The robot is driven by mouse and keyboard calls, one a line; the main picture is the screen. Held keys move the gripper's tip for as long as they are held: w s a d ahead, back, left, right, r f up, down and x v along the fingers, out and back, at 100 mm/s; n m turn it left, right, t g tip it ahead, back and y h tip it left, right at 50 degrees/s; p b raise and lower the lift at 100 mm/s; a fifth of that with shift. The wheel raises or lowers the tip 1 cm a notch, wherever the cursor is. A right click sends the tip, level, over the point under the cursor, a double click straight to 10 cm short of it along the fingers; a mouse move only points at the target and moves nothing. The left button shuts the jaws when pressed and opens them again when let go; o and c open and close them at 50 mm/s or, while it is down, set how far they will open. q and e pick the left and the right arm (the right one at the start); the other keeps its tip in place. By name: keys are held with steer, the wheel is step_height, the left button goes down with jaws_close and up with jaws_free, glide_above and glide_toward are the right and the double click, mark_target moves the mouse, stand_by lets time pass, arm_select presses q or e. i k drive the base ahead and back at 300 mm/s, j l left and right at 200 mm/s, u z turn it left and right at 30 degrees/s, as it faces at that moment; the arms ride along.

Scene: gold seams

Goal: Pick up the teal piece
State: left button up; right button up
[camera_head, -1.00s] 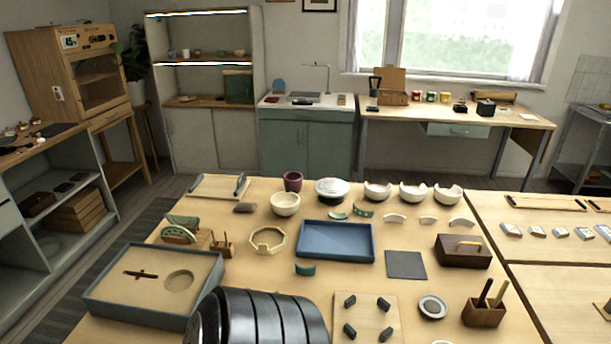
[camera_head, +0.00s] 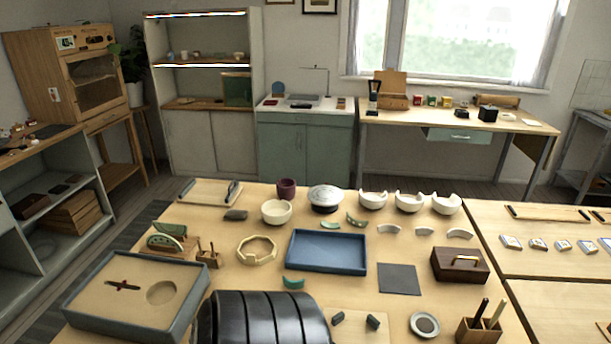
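A small curved teal piece (camera_head: 293,283) lies on the wooden table just in front of the blue tray (camera_head: 326,268). Two other small curved greenish shards, one pale teal (camera_head: 330,226) and one darker green (camera_head: 356,219), lie behind the tray. I cannot tell for sure which one the task means. Neither of my grippers is in view. A black ribbed part, seemingly my own, fills the bottom middle and stands close in front of the teal piece.
An octagonal wooden ring (camera_head: 256,250) lies left of the blue tray, and a dark grey mat (camera_head: 398,279) lies right. A large grey-rimmed box (camera_head: 95,310) is at front left. White broken bowls (camera_head: 409,203) stand at the back. Bare table surrounds the teal piece.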

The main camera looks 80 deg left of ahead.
mark_target(294, 284)
steer(key=i+j+u, duration=0.1)
steer(key=u, duration=0.35)
steer(key=i+u, duration=0.15)
steer(key=u, duration=0.3)
